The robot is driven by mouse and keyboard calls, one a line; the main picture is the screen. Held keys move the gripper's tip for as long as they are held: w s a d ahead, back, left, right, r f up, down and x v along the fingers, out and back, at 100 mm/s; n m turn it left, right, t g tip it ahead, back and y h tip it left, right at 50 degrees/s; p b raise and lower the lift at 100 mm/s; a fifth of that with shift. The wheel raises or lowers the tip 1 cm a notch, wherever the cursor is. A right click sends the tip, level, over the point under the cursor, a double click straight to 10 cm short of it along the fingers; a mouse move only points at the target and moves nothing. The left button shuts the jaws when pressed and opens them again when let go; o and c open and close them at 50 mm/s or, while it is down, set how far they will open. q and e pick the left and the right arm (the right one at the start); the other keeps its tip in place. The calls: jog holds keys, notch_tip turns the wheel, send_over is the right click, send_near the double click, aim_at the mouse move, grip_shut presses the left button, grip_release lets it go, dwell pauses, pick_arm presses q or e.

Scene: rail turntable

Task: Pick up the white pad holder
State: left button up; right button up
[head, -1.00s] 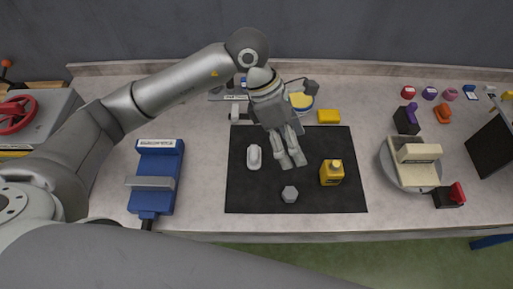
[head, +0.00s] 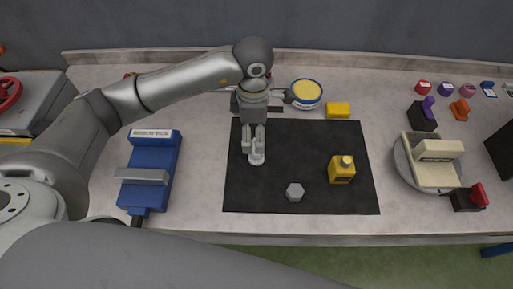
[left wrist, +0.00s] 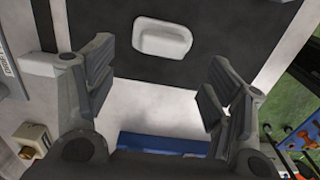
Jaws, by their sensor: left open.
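The white pad holder (head: 257,159) is a small rounded white block lying on the black mat (head: 310,150), near the mat's left side. My left gripper (head: 253,142) is over it in the head view, pointing down, and its fingers hide part of the holder. In the left wrist view the white pad holder (left wrist: 161,38) shows whole on the dark mat, beyond the tips of the open left gripper (left wrist: 160,62). The space between the fingers is empty. My right gripper is not in view.
A blue vice (head: 153,170) is to the left. A yellow-topped round tin (head: 306,93) and a yellow block (head: 338,110) lie behind. A round turntable (head: 403,168) is at right.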

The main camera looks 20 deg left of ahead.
aim_at(254, 159)
pick_arm(q)
jog(key=shift+f, duration=0.6)
jog(key=shift+s+d+f+p, duration=0.1)
jog(key=shift+f+p, duration=0.25)
jog(key=shift+p, duration=0.05)
jog(key=f+p, duration=0.1)
jog(key=f, duration=0.2)
jog(key=shift+d+f+p, duration=0.2)
jog(key=shift+f+p, duration=0.05)
jog(key=shift+p, duration=0.15)
jog(key=shift+f, duration=0.55)
jog(key=c, duration=1.1)
jog(key=shift+r, duration=0.1)
